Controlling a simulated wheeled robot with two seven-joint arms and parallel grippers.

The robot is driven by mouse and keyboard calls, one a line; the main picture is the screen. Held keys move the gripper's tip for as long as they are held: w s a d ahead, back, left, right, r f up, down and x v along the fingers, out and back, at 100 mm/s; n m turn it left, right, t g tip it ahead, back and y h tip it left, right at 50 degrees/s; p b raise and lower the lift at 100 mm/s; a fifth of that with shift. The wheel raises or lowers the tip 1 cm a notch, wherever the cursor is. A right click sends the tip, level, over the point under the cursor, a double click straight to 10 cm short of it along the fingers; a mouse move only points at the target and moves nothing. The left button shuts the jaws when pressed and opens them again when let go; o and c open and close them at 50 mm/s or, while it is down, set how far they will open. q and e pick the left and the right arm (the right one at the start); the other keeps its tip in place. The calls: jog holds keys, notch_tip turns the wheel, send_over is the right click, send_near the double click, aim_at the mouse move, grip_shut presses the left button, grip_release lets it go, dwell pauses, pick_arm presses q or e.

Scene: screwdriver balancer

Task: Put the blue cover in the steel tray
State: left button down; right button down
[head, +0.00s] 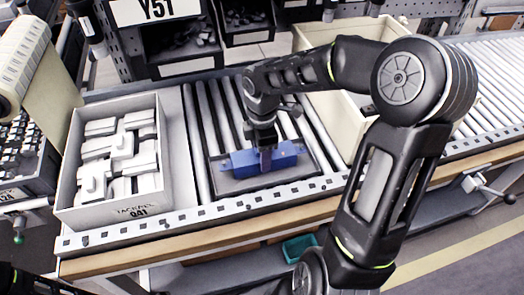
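The blue cover (285,157) is a long blue piece with a raised middle, lying lengthwise across the picture. It appears within the outline of a shallow dark grey tray (232,185), the likely steel tray, on the roller conveyor. I cannot tell whether the cover rests on the tray floor or hangs just above it. My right gripper (264,156) points down at the middle of the cover, with a finger in front of it. The finger gap is hidden, so its grip is unclear. My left gripper is out of view.
A white carton (132,208) full of pale boxes stands left of the tray. A cream bin (310,40) stands behind and right, partly hidden by my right arm. Dark shelf bins (180,42) are at the back. Bare rollers (198,130) lie left of the tray.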

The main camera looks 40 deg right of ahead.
jog(key=shift+f, duration=0.35)
jog(key=c, duration=0.6)
grip_release()
jog(key=shift+r, duration=0.1)
notch_tip(320, 180, up, 8)
jog(key=shift+f, duration=0.15)
